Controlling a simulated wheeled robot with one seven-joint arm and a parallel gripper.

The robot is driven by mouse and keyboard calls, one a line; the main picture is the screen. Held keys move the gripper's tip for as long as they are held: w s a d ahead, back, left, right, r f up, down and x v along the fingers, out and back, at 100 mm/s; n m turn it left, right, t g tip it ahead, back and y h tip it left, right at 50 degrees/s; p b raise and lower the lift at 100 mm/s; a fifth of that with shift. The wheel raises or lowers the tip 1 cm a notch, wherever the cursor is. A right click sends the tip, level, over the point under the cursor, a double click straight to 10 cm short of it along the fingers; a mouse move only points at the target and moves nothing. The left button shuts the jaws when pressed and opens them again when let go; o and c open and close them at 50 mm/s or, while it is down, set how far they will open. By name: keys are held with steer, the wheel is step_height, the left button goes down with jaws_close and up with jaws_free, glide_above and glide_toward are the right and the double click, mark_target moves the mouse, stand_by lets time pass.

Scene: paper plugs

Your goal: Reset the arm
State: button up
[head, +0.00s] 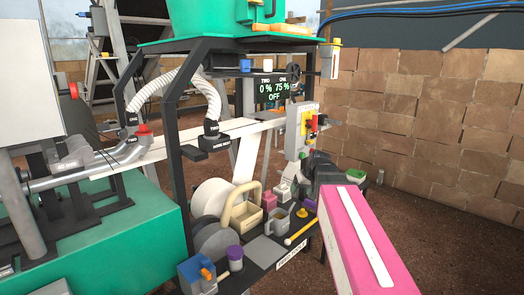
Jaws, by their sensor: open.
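A long pink beam with a white strip on top (365,235) runs from the lower right toward the middle.
A black-framed machine (178,150) stands in the middle with a display (273,89) reading 0 %, 75 % and OFF. Its low shelf holds a wooden caddy (240,212), a mug (278,222) and several small items. A brick wall (440,120) stands right, above brown floor.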

steer(key=s+d+f+m+g+h, duration=0.1)
steer(key=s+f+g, duration=0.1)
steer(key=s+f, duration=0.6)
steer(key=s+d+f+m+g+h, duration=0.1)
steer(key=s+f+g+h, duration=0.1)
steer(key=s+f, duration=0.6)
step_height(320, 180, down, 5)
steer(key=shift+s+d+f, duration=0.15)
steer(key=shift+s+d, duration=0.05)
steer(key=shift+s, duration=0.05)
